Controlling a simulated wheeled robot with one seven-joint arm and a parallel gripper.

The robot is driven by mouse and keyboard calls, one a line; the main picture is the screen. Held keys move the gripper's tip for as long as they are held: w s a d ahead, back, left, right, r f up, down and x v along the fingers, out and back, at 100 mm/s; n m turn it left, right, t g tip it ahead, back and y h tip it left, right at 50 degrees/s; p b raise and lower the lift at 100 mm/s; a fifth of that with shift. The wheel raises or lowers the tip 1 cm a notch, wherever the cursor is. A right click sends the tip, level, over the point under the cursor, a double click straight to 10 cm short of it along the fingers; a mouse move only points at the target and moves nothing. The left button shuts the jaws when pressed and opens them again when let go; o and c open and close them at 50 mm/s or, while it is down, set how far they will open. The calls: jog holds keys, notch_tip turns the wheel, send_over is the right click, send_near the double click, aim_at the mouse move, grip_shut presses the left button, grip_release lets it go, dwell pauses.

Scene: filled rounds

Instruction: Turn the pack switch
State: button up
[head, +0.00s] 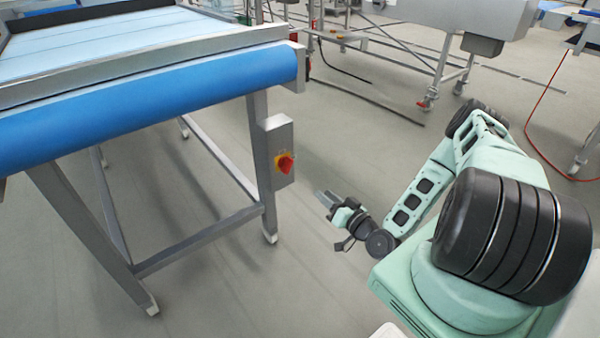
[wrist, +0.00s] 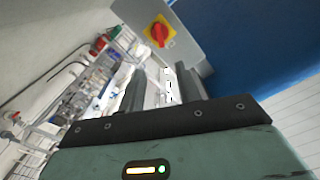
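The pack switch (head: 285,163) is a red rotary handle on a yellow plate. It sits on the face of a grey metal box (head: 279,133) fixed to the leg of the conveyor table. The switch also shows in the wrist view (wrist: 159,32) at the top centre, past the fingertips, with the handle tilted in the picture. My gripper (head: 322,197) is to the right of the switch and lower in the head view, apart from it. In the wrist view, the two fingers (wrist: 160,78) stand apart with nothing between them.
The conveyor table (head: 150,107) with a blue belt edge fills the left. Its angled legs and lower brace (head: 200,240) stand near my gripper. The floor (head: 300,280) around my gripper is clear. Other metal equipment (head: 450,22) and an orange hose (head: 533,130) are farther back.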

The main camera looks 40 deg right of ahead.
aim_at(290, 166)
jog(key=w, duration=0.5)
jog(key=w+b, duration=0.1)
jog(key=w, duration=0.5)
jog(key=w+b, duration=0.1)
jog(key=w, duration=0.5)
jog(key=shift+w+a, duration=0.1)
jog(key=shift+a, duration=0.2)
grip_shut()
